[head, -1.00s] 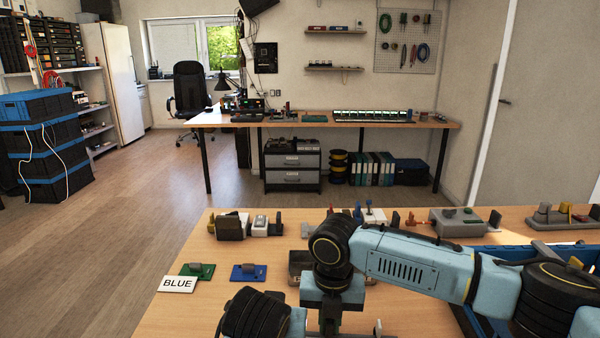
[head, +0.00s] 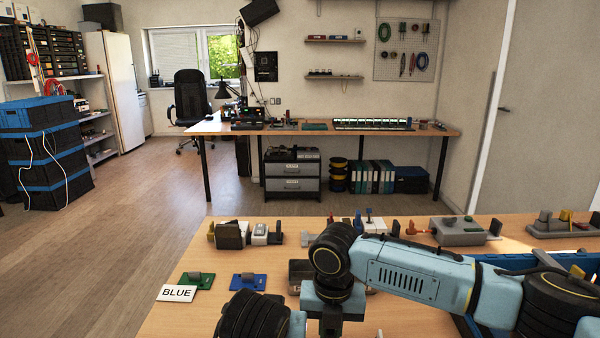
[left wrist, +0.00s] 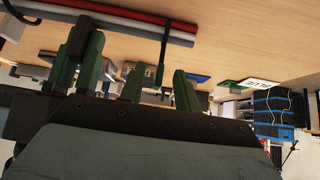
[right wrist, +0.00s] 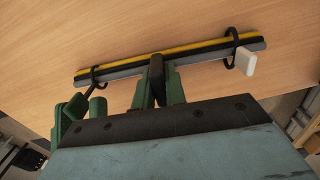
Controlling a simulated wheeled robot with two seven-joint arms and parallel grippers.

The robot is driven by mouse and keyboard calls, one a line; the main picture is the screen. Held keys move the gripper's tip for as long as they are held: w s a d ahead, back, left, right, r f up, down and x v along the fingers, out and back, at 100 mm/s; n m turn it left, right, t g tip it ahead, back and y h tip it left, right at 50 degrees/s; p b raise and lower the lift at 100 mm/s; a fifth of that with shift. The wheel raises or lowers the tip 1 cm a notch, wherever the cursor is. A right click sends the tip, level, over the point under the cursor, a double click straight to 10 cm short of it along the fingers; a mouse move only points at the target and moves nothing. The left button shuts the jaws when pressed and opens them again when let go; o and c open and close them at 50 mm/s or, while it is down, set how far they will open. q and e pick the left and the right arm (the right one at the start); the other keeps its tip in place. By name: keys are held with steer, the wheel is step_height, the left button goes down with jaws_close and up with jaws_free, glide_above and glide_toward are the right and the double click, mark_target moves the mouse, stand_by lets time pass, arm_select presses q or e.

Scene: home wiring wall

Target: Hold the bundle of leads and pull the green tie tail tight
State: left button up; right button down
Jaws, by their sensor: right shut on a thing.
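The bundle of leads (right wrist: 205,52) lies on the wooden table, with yellow, black and grey leads showing in the right wrist view. A red and a grey lead of it show in the left wrist view (left wrist: 120,14). My right gripper (right wrist: 157,75) is shut on the bundle's middle. A dark tie (right wrist: 97,76) circles the bundle at left; its tail (left wrist: 164,42) reaches between the fingers of my open left gripper (left wrist: 158,85). I cannot make out green on this tail. Another dark tie (right wrist: 231,42) at right has a white tail end (right wrist: 244,63). The head view hides bundle and grippers.
A BLUE card (head: 177,293), a green block (head: 196,280) and a blue block (head: 248,281) lie at the table's left. Several small fixtures line the back edge, with a grey box (head: 460,231) among them. A blue tray (head: 500,259) sits at right.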

arm_select(q)
steer(key=d+v, duration=0.1)
steer(key=v, duration=1)
steer(key=shift+s+a+r, duration=0.25)
steer(key=shift+a+r, duration=0.1)
steer(key=shift+a, duration=0.15)
arm_select(e)
steer(key=c, duration=1.4)
jaws_free()
steer(key=shift+o, duration=0.2)
